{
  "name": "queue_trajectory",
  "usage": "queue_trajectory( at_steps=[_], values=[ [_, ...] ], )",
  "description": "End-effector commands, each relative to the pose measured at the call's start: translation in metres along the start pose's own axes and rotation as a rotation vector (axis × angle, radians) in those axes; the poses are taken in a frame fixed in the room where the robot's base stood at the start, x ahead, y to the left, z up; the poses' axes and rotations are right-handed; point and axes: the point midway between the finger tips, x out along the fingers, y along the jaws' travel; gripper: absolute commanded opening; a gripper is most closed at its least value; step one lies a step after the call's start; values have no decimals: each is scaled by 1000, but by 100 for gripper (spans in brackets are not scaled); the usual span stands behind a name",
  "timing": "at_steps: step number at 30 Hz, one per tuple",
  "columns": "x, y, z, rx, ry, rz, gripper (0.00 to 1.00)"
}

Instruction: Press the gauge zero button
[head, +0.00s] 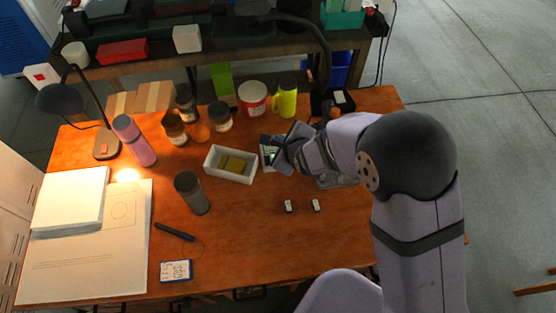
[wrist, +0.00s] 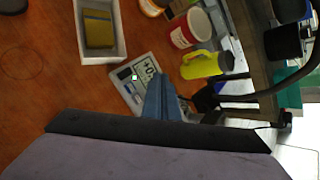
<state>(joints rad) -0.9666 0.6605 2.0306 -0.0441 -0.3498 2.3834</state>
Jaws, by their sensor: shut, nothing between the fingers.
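The gauge is a small pale box with a digital display (wrist: 147,70), partly hidden by my gripper. A small green-lit spot, likely a button (wrist: 134,77), shows on its face, beside the display. In the head view the gauge (head: 266,160) lies on the orange-brown bench, right of the white tray. My gripper (wrist: 156,80) is shut and empty, with its fingertips over the gauge, close to the display and the green spot. In the head view my gripper (head: 275,150) also covers part of the gauge. I cannot tell whether the tips touch it.
The white tray (head: 210,161) holds a yellowish block (head: 235,164). Two small pale items (head: 288,206) lie in front. The front right bench is mostly clear.

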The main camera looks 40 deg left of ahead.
Motion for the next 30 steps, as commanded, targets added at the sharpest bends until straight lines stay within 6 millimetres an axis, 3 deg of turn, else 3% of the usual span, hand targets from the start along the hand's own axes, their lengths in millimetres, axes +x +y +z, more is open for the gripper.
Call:
queue_trajectory(
  at_steps=[18, 30],
  values=[
    [48, 35, -35, -1, 0, 0, 0],
    [57, 42, -42, 0, 0, 0, 0]
  ],
)
